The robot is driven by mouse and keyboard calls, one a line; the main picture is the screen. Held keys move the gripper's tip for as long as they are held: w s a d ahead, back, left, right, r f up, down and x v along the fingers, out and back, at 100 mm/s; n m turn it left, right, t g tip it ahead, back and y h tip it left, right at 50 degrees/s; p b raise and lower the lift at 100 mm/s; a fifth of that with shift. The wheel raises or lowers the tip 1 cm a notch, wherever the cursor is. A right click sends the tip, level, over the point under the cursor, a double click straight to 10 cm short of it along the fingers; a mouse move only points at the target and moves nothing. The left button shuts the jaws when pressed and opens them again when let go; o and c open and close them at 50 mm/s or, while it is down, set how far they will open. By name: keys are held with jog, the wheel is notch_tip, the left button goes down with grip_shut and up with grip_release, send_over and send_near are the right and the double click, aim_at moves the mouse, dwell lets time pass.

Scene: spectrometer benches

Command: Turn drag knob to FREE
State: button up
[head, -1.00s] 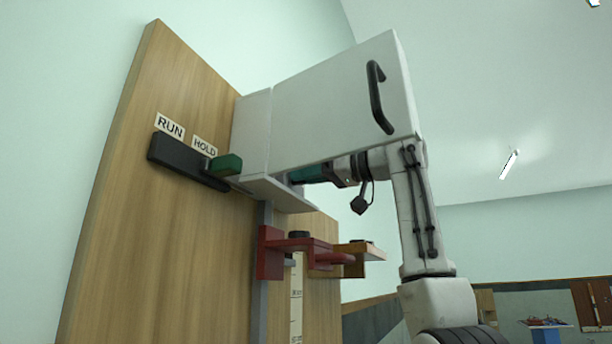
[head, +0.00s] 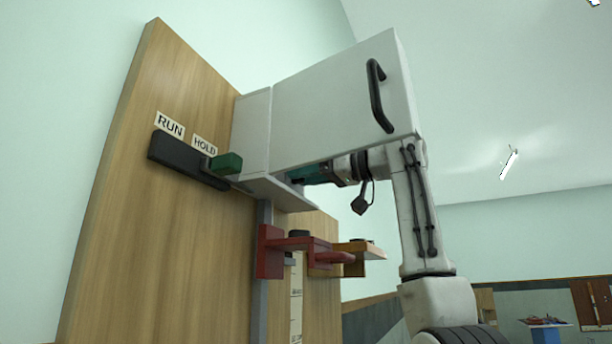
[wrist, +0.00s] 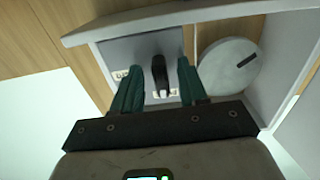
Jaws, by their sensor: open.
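The likely drag knob, a black knob (wrist: 159,75), sits on a grey panel (wrist: 122,49) in the wrist view. Small pale labels lie beside and below it, but their lettering is too small to read. My gripper (wrist: 156,70) is open, with one teal finger on each side of the knob. I cannot tell whether either finger touches it. In the head view my gripper (head: 310,174) is under the white cabinet (head: 335,110), its fingertips partly hidden, and the knob is hidden there.
A round grey disc (wrist: 229,67) with a dark slot is right of the fingers. In the head view, a green block (head: 227,163) sits on a dark rail (head: 185,160) near RUN and HOLD labels. A red bracket (head: 272,252) projects below the cabinet.

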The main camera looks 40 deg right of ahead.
jog(key=b+v, duration=0.3)
jog(key=v, duration=0.7)
jog(key=shift+s+b, duration=0.3)
jog(key=shift+s, duration=0.1)
jog(key=shift+d, duration=0.15)
